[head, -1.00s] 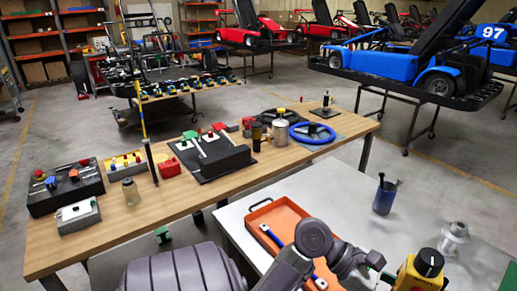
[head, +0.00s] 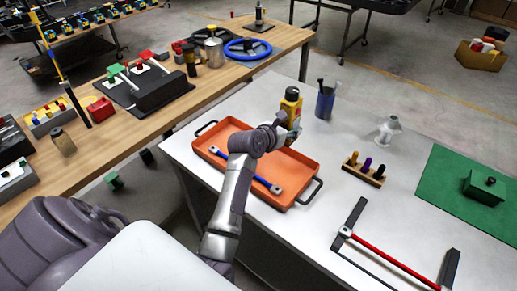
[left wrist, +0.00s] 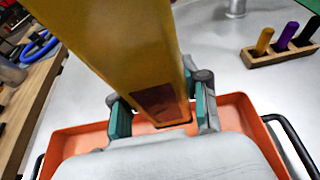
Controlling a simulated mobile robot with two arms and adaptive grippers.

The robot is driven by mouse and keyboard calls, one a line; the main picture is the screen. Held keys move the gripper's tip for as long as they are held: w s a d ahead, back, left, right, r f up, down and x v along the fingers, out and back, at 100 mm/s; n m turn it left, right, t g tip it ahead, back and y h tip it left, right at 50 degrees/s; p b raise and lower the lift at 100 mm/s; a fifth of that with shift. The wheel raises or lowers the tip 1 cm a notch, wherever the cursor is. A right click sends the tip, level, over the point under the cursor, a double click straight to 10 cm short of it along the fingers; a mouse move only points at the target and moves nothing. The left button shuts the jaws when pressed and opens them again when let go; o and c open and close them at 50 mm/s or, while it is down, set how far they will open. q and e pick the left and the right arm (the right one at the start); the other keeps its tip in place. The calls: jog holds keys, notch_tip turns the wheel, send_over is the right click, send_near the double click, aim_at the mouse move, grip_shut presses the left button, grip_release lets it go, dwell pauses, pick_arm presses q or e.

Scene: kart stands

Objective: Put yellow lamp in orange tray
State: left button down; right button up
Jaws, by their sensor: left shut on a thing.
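The yellow lamp (head: 291,108), with a black top, is upright at the far right corner of the orange tray (head: 221,127) in the head view. My left gripper (head: 284,126) is shut on it. In the left wrist view the lamp's yellow body (left wrist: 120,40) stands between the teal-padded fingers of my gripper (left wrist: 162,110), with the orange tray (left wrist: 70,143) behind and below. The lamp looks held above the tray; its lower end is partly hidden in the head view. My right gripper is not in view.
A blue-handled tool (head: 258,182) lies in the tray. A wooden peg block (head: 362,174), a grey metal part (head: 388,130), a red-barred frame (head: 385,255) and a green mat (head: 445,180) are to the right.

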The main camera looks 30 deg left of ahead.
pick_arm(q)
jog(key=a+f, duration=0.1)
jog(key=a, duration=0.1)
jog(key=s+a+f, duration=0.1)
jog(key=a+f, duration=0.1)
jog(key=a, duration=0.1)
jog(key=s+a+f, duration=0.1)
jog(key=a+f, duration=0.1)
jog(key=a, duration=0.1)
jog(key=shift+s+a, duration=0.1)
jog(key=shift+a, duration=0.15)
jog(key=shift+f, duration=2)
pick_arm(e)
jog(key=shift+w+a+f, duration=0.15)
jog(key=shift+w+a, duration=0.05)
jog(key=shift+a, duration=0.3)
pick_arm(q)
jog(key=shift+f, duration=0.1)
jog(key=c, duration=0.6)
grip_release()
jog(key=shift+f, duration=0.1)
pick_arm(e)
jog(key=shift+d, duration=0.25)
